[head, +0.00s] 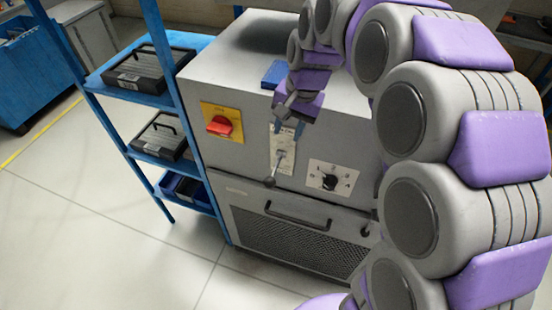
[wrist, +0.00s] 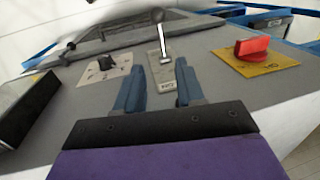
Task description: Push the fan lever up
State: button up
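The fan lever (head: 276,168) is a thin metal rod with a dark round knob, on a pale plate (head: 281,143) on the front of the grey cabinet. In the head view it hangs down, its knob low. The wrist view is inverted, so the lever (wrist: 161,40) points to the top there, with the plate (wrist: 162,72) between my fingers in the picture. My gripper (head: 287,130), with blue fingers, is in front of the plate's upper part, above the knob. In the wrist view my gripper (wrist: 158,65) is open and empty, its fingers apart and clear of the lever.
A red rotary switch on a yellow plate (head: 209,111) is left of the lever; a black dial (head: 329,181) is right. Below is a drawer handle (head: 298,216) over a grille. A blue shelf (head: 110,84) with black cases stands left. Floor in front is clear.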

aim_at(274, 172)
jog(key=a+f, duration=0.1)
jog(key=f, duration=0.4)
jog(key=a+f, duration=0.1)
jog(key=f, duration=0.5)
jog(key=w+a+f, duration=0.1)
jog(key=f, duration=0.5)
jog(key=shift+a+f, duration=0.1)
jog(key=shift+a, duration=0.1)
jog(key=shift+c, duration=0.3)
jog(key=shift+d, duration=0.1)
grip_shut()
